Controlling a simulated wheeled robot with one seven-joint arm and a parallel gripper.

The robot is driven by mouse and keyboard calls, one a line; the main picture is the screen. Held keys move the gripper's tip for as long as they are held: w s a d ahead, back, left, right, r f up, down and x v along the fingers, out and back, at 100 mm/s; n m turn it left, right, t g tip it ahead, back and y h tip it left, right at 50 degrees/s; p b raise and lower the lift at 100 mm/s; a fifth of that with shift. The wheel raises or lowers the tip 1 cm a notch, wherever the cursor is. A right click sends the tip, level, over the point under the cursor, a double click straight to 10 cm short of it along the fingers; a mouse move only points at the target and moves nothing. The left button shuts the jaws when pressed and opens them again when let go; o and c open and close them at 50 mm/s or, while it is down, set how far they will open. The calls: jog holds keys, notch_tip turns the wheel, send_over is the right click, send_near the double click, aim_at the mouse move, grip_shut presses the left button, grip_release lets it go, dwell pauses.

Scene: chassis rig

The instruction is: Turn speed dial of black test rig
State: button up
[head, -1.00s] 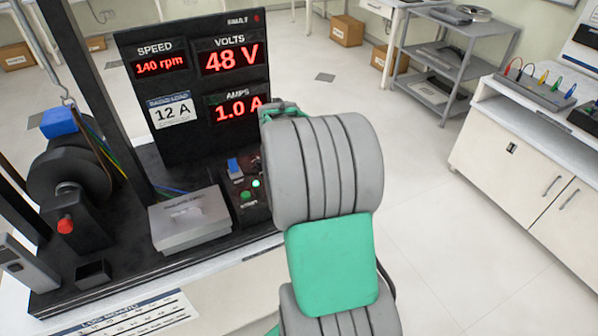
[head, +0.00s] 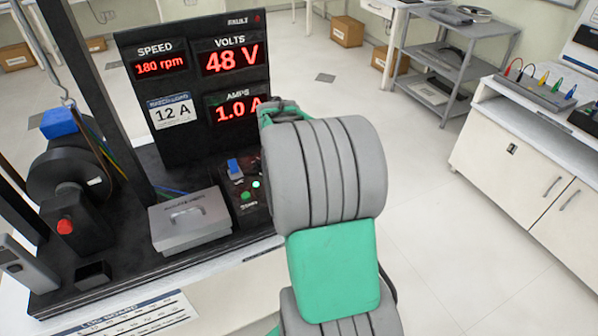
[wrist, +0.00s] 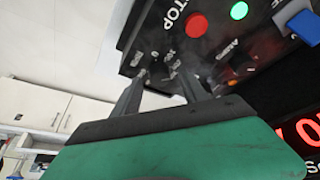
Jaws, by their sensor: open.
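The black test rig (head: 150,80) stands at the left in the head view, and its speed display (head: 161,64) reads 180 rpm. Its black control panel (wrist: 225,50) fills the upper part of the wrist view. My gripper (wrist: 162,70) is open, its two dark fingers pointing at the panel, one on each side of printed scale marks. The speed dial itself cannot be made out clearly against the dark panel near the fingertips; touch cannot be told. In the head view my arm hides the gripper and that panel end.
A red button (wrist: 196,25), a lit green lamp (wrist: 239,10) and a blue switch (wrist: 300,22) sit near the fingers. A grey lidded box (head: 188,222) lies left of the panel. A grey shelf cart (head: 440,65) and white cabinets (head: 510,175) stand right.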

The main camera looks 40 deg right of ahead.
jog(key=v, duration=0.7)
jog(key=s+a+f+n+g+y, duration=0.25)
jog(key=s+a+f+n, duration=0.4)
jog(key=a, duration=0.45)
jog(key=s+a+r+n+t, duration=0.1)
jog(key=a+r+n+t, duration=0.1)
jog(key=a, duration=0.6)
jog(key=s+a+r+n+t+y, duration=0.1)
jog(key=a+r+n, duration=0.2)
jog(key=a, duration=0.6)
jog(key=shift+s+a+r+n+t, duration=0.15)
jog(key=shift+s+n+t, duration=0.2)
jog(key=shift+n, duration=0.1)
